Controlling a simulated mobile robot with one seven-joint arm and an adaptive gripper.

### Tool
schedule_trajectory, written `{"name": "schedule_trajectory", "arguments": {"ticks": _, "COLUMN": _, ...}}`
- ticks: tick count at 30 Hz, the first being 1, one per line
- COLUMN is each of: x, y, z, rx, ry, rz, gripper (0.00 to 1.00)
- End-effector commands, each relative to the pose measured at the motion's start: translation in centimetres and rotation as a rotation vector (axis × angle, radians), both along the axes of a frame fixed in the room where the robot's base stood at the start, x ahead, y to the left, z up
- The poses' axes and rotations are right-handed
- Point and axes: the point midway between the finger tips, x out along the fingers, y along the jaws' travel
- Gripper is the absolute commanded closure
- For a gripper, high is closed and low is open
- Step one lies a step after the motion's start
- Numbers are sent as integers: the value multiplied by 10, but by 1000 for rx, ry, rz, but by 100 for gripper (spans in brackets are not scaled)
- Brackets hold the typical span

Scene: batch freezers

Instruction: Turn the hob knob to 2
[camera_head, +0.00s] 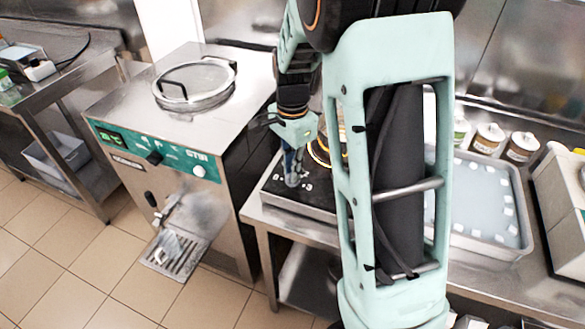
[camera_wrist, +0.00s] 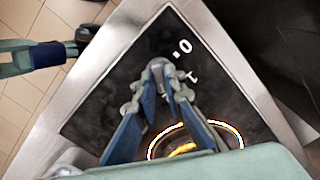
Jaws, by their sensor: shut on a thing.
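The black hob (camera_wrist: 100,105) has a metal rim and a glowing orange ring (camera_wrist: 238,134). In the head view, the hob (camera_head: 272,187) is partly hidden behind my arm, and the ring (camera_head: 318,152) shows beside it. A small grey hob knob (camera_wrist: 158,64) stands on the black panel, partly covered by my fingertips. My gripper (camera_wrist: 161,82) is shut on the knob, its blue-padded fingers reaching down to it. In the head view, my gripper (camera_head: 292,177) points down at the hob's front. A white 0 and another partly hidden mark show beside the knob. The knob's pointer cannot be made out.
A steel batch freezer (camera_head: 170,130) with a round lid (camera_head: 195,82) stands left of the hob. A tray of pale liquid (camera_head: 487,205) and several jars (camera_head: 488,138) are to the right on the steel counter. My arm hides the counter's middle.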

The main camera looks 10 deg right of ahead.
Motion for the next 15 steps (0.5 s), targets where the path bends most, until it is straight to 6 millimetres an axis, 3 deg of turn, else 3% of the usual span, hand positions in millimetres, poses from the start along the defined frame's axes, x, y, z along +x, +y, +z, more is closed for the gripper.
{"name": "schedule_trajectory", "arguments": {"ticks": 10, "x": 1, "y": 0, "z": 1, "rx": -1, "ry": -4, "rz": -1, "gripper": 100}}
{"name": "schedule_trajectory", "arguments": {"ticks": 11, "x": 1, "y": 0, "z": 1, "rx": -1, "ry": -4, "rz": -1, "gripper": 88}}
{"name": "schedule_trajectory", "arguments": {"ticks": 15, "x": 1, "y": 0, "z": 1, "rx": 0, "ry": -3, "rz": -1, "gripper": 72}}
